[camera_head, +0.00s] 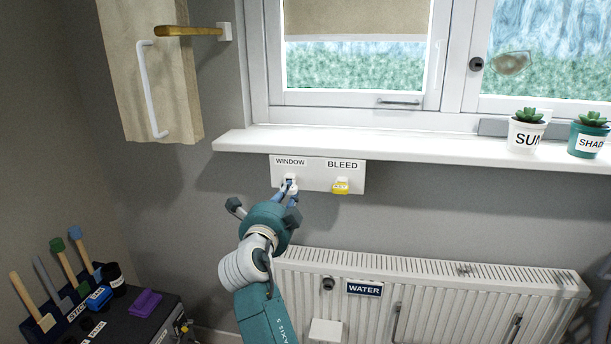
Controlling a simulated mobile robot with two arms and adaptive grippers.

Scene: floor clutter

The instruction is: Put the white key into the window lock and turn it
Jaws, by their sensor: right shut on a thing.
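My right gripper (289,189) reaches up to the white key board (315,178) below the window sill. It is shut on the white key (291,180), which is at the spot labelled WINDOW. The fingers hide much of the key, and I cannot tell whether it still hangs on its hook. The window lock (476,64) is a dark round fitting on the white frame between the two panes, up and to the right of the gripper. My left gripper is not in view.
A yellow key (341,186) hangs under BLEED. The sill (400,148) juts out above the board and bears two potted plants, SUN (526,135) and SHADE (588,138). A radiator (450,295) stands below.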

